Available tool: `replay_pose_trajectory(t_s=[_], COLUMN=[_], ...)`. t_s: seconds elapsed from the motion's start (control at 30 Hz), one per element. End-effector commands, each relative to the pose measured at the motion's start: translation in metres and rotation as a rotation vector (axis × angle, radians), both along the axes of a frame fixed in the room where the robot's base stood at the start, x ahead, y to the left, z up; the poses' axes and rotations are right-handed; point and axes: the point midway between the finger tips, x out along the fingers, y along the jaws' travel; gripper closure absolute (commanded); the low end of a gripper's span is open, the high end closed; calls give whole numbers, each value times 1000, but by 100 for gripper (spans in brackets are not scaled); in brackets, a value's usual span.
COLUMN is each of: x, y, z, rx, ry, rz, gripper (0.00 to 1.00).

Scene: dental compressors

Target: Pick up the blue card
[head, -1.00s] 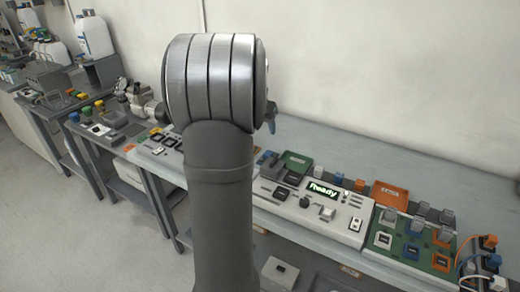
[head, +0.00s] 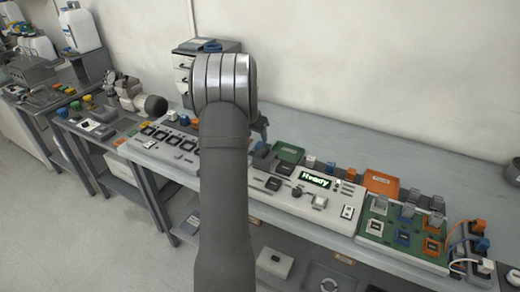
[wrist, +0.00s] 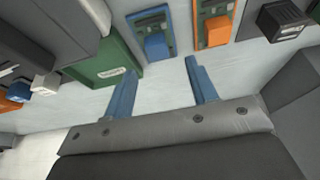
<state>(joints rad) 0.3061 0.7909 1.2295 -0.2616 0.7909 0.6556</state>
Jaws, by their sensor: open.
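In the wrist view, a blue card (wrist: 154,25) with a blue block on its near end is at the top middle, on a light surface. My gripper (wrist: 164,66) shows there with its two blue fingers apart. The fingertips are just below the blue card in the picture, and nothing is between them. I cannot tell how high they are above the surface. In the head view, only a small part of my gripper (head: 262,128) shows behind my arm, and I cannot make out the blue card.
An orange card (wrist: 215,22) lies right of the blue one; a green tray (wrist: 108,66) is to the left. A dark block (wrist: 284,20) is at the upper right. On the bench, a white panel reading "Ready" (head: 316,181) and a green board (head: 381,232) stand right of my arm.

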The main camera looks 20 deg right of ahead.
Motion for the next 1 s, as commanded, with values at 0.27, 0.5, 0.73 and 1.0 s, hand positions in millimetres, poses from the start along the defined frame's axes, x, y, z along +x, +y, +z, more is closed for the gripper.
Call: replay_pose_trajectory(t_s=[0.27, 0.5, 0.73, 1.0], x=[3, 10, 11, 11], y=[-6, -16, -16, -16], z=[-20, -50, -51, -51], rx=[0, 0, -1, -1], ry=[3, 0, -2, -2], rz=[-1, 0, 0, 1], gripper=[47, 47, 47, 97])
